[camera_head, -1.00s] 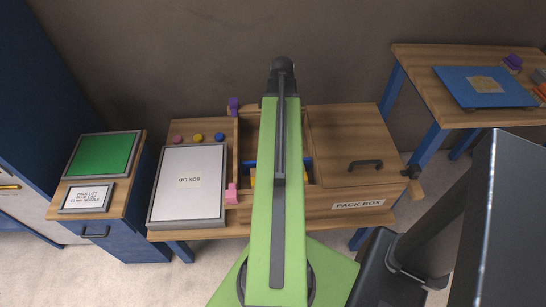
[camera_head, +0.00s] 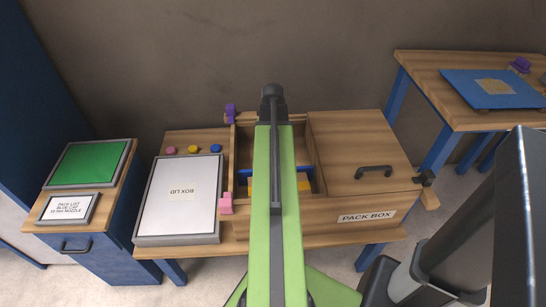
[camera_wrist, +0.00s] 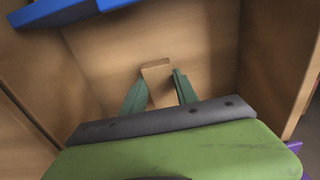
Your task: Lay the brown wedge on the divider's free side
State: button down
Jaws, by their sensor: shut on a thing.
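In the wrist view my gripper (camera_wrist: 160,88) is shut on the brown wedge (camera_wrist: 156,68), a small block of plain wood colour held between the two green fingers. It is inside the wooden pack box, over a bare wooden floor; whether the wedge touches the floor I cannot tell. The blue divider (camera_wrist: 62,10) is at the upper left of the wrist view, apart from the wedge. In the head view the divider (camera_head: 292,169) crosses the box's open compartment, partly behind my green arm. My gripper and the wedge are hidden there.
The pack box (camera_head: 350,205) has wooden walls and a closed right-hand part with a black handle. A yellow thing (camera_head: 304,185) lies in front of the divider. The box lid (camera_head: 178,210) lies at left, near several coloured knobs.

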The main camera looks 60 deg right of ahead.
notch_tip(320, 180, down, 3)
jog(key=shift+r+b, duration=0.15)
jog(key=shift+b, duration=0.55)
jog(key=shift+r, duration=0.2)
jog(key=shift+f, duration=0.1)
jog(key=c, duration=1.4)
grip_release()
jog(key=shift+f, duration=0.1)
jog(key=o, duration=0.5)
jog(key=shift+c, duration=0.2)
notch_tip(320, 180, up, 12)
jog(key=p, duration=1.2)
jog(key=shift+r, duration=0.25)
